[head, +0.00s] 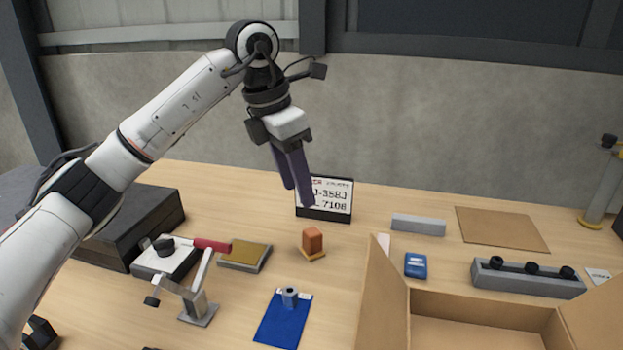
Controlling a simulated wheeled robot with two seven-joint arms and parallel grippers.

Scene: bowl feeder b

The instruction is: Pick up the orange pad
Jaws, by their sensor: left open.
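A flat orange pad (313,255) lies on the wooden table near the middle. A small orange-brown block (312,239) stands on it and hides most of its top, so mainly its front edges and corners show. My left gripper (299,196) is above and behind the block in the picture, pointing down with its two dark purple fingers. It is open and empty, apart from the pad and the block. My right gripper is out of view.
An open cardboard box (480,307) stands at the front right. A blue mat (283,322) with a small metal part lies in front. A grey tray with a yellowish top (245,254) and a clamp-like stand (195,300) are left. A white sign (325,197) stands behind.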

